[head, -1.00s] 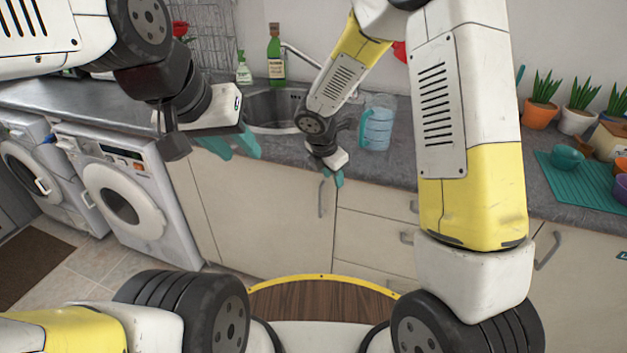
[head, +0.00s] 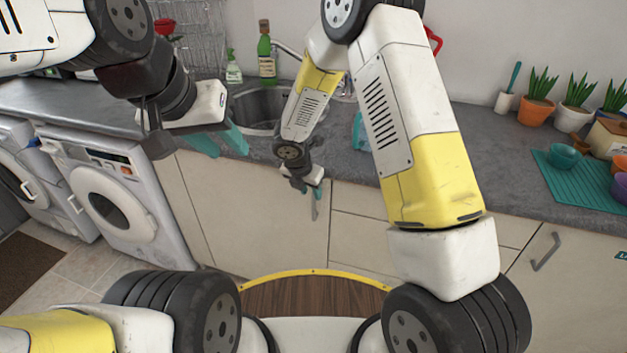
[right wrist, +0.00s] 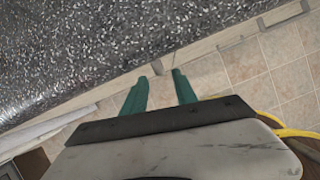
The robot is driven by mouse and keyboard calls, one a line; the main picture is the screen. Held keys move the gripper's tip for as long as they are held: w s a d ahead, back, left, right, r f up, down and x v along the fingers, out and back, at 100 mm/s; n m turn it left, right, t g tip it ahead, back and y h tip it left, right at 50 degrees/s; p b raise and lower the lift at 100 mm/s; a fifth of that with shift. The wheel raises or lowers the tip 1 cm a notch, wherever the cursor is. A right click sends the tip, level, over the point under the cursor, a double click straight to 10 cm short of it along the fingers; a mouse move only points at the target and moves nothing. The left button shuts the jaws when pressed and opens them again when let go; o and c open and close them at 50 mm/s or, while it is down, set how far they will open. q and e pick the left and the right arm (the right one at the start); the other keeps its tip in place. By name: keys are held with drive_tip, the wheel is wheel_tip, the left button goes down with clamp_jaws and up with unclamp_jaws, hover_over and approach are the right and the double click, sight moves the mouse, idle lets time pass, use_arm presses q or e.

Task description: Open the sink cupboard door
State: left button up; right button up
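The sink cupboard door (head: 255,215) is a cream panel below the counter and sink, and it looks shut. Its upright grey handle (head: 314,208) is near the door's right edge. My right gripper (head: 312,191) is at the handle's upper end, fingers pointing down, and hides part of it. In the right wrist view its two teal fingers (right wrist: 160,90) are apart, below the counter edge. I cannot tell whether the handle lies between them. My left gripper (head: 219,142) is open and empty, over the counter's front edge left of the sink.
The sink (head: 262,108) is set in the grey counter (head: 345,160). A green bottle (head: 266,55) stands behind it. A washing machine (head: 115,195) is left of the cupboard. Drawers (head: 355,215) are to its right, partly behind my right arm.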

sight(313, 196)
drive_tip(key=x, duration=0.5)
drive_tip(key=shift+w+f, duration=0.1)
drive_tip(key=shift+f, duration=0.1)
clamp_jaws()
idle(1.2)
